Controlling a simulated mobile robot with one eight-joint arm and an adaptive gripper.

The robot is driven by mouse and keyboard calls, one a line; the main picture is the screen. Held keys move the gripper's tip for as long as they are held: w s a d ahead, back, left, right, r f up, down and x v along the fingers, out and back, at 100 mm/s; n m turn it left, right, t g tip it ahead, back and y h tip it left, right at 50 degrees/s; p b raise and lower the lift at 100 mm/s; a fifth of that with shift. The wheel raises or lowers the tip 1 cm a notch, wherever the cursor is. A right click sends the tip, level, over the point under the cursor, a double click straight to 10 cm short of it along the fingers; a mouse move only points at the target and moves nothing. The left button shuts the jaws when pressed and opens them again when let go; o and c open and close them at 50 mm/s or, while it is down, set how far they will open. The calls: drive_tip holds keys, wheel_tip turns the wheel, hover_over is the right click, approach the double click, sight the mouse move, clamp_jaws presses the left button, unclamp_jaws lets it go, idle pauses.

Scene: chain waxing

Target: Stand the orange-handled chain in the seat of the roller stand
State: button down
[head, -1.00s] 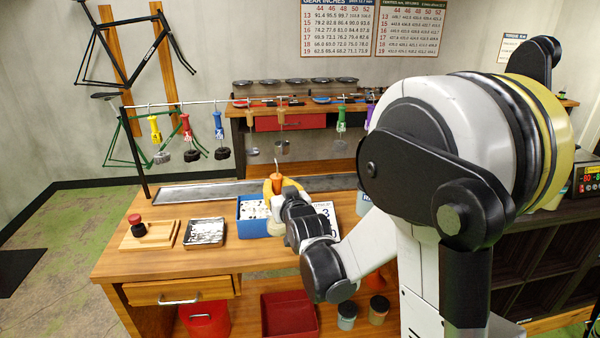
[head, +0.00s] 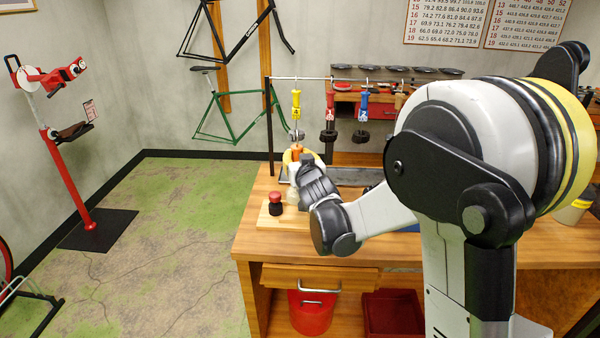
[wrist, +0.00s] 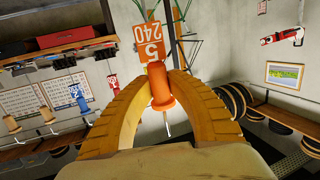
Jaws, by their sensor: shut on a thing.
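My gripper (wrist: 162,88) has yellow ribbed fingers, shut on the orange handle (wrist: 160,84) of the chain. An orange tag marked 5 and 240 shows beyond the handle, and a thin metal wire sticks out at its other end. In the head view my gripper (head: 299,157) holds the orange handle (head: 296,151) above the left end of the bench, near a wooden board (head: 268,220) with a red-topped black knob. The chain itself is hidden in both views. I cannot clearly make out the roller stand or its seat; my wrist covers part of the board.
Yellow (head: 296,107), red (head: 330,107) and blue (head: 363,105) handles hang from the rail (head: 310,79) behind my gripper. The dark metal strip (head: 350,176) lies along the bench back. A red repair stand (head: 65,170) is far left. The floor between is open.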

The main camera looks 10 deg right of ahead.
drive_tip(key=shift+w+r, duration=0.3)
drive_tip(key=shift+w, duration=0.45)
drive_tip(key=shift+f+b, duration=1.75)
drive_tip(key=shift+f, duration=0.8)
drive_tip(key=shift+f+b, duration=1.2)
drive_tip(key=shift+f, duration=0.05)
drive_tip(key=c, duration=1.3)
unclamp_jaws()
drive_tip(key=shift+o, duration=0.2)
